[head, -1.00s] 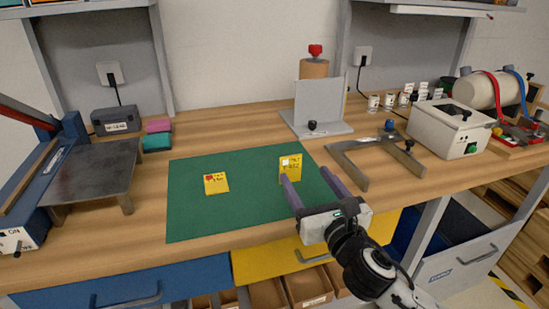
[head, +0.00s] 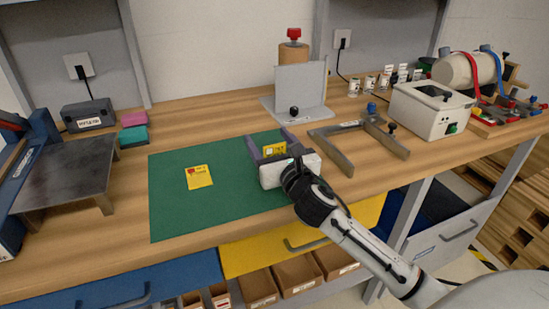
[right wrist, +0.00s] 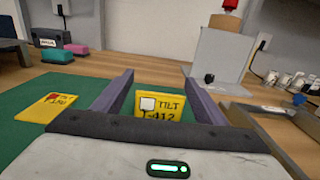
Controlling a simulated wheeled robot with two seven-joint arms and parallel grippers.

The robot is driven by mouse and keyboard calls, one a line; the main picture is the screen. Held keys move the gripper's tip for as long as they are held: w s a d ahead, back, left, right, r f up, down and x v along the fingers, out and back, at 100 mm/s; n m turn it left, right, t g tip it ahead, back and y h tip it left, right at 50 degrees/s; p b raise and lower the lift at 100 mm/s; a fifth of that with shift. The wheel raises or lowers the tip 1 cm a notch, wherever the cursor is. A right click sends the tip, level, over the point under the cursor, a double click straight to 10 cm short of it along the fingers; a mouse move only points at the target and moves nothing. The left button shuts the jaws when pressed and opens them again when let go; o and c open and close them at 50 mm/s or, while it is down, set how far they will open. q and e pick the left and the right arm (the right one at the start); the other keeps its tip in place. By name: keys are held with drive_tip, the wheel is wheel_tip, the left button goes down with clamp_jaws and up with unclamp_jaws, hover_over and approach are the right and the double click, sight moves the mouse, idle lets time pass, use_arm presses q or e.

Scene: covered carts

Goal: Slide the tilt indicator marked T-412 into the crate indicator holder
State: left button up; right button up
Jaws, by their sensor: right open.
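The yellow tilt indicator marked T-412 (head: 274,149) stands upright on the green mat, a white square on its face. In the right wrist view the indicator (right wrist: 160,105) shows between my fingers, its print reading TILT T-412. My right gripper (head: 265,142) is open, one finger on each side of it with gaps showing. The lower part of the indicator is hidden behind the gripper body. I cannot make out for certain which thing is the crate indicator holder. My left gripper is out of view.
A second yellow card (head: 199,177) with a red mark lies on the green mat (head: 170,215) to the left. A grey upright plate (head: 302,90) on a base stands behind. A grey U-shaped frame (head: 335,150) lies right of the gripper. The mat's front left is clear.

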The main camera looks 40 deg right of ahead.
drive_tip(key=c, duration=1.1)
